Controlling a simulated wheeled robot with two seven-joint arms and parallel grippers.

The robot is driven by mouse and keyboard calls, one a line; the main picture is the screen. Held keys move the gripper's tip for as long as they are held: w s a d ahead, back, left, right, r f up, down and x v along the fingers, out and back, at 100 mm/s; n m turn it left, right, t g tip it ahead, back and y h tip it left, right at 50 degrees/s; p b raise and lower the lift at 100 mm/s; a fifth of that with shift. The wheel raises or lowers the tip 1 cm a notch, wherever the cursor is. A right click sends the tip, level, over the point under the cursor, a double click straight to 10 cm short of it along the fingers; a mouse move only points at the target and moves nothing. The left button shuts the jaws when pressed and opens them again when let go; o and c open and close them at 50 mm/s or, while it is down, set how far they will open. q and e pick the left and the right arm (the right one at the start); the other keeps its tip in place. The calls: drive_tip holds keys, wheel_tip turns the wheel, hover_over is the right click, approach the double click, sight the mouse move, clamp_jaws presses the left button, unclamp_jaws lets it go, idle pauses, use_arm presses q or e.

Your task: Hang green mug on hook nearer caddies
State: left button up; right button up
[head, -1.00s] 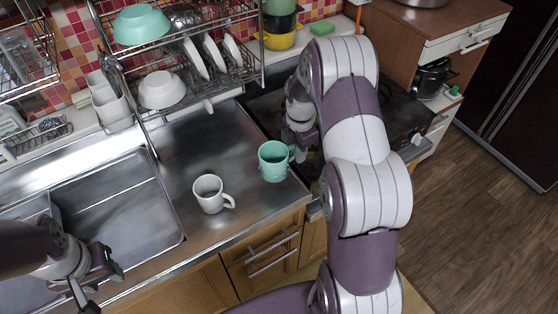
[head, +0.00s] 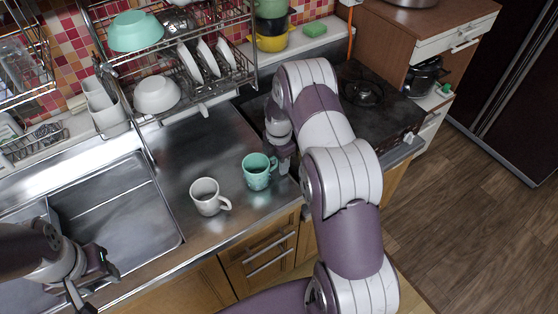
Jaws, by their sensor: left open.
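The green mug (head: 257,172) is upright over the right part of the steel counter, its handle on the right side. My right gripper (head: 283,165) is at that handle and appears shut on it; the fingertips are partly hidden. I cannot tell whether the mug's base touches the counter. White caddies (head: 106,108) stand at the back left, beside the dish rack. I cannot clearly make out the hooks. My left gripper (head: 92,281) is open and empty over the front of the sink, at the lower left.
A whitish mug (head: 207,197) stands on the counter just left of the green mug. The dish rack (head: 150,118) holds bowls and plates along the back wall. The sink (head: 115,205) is on the left, the dark stove (head: 375,105) on the right. The counter behind the mugs is clear.

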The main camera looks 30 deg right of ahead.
drive_tip(key=shift+r, duration=0.2)
drive_tip(key=shift+w+r, duration=0.1)
drive_tip(key=shift+r, duration=0.2)
drive_tip(key=shift+m, duration=0.5)
drive_tip(key=r, duration=0.4)
drive_tip(key=r+b, duration=0.1)
drive_tip(key=r, duration=0.3)
drive_tip(key=a+r+b, duration=0.1)
drive_tip(key=r, duration=0.2)
drive_tip(key=shift+s+r, duration=0.35)
drive_tip(key=shift+r, duration=0.05)
drive_tip(key=s+a+r+m, duration=0.1)
drive_tip(key=s+a+m, duration=0.4)
drive_tip(key=s+m, duration=0.4)
drive_tip(key=s+a+r+m+t, duration=0.1)
drive_tip(key=s+a+m, duration=0.5)
drive_tip(key=s+m, duration=0.3)
drive_tip(key=shift+s+r+t, duration=0.25)
drive_tip(key=shift+s+t, duration=0.05)
drive_tip(key=shift+s, duration=0.35)
drive_tip(key=shift+s+a, duration=0.1)
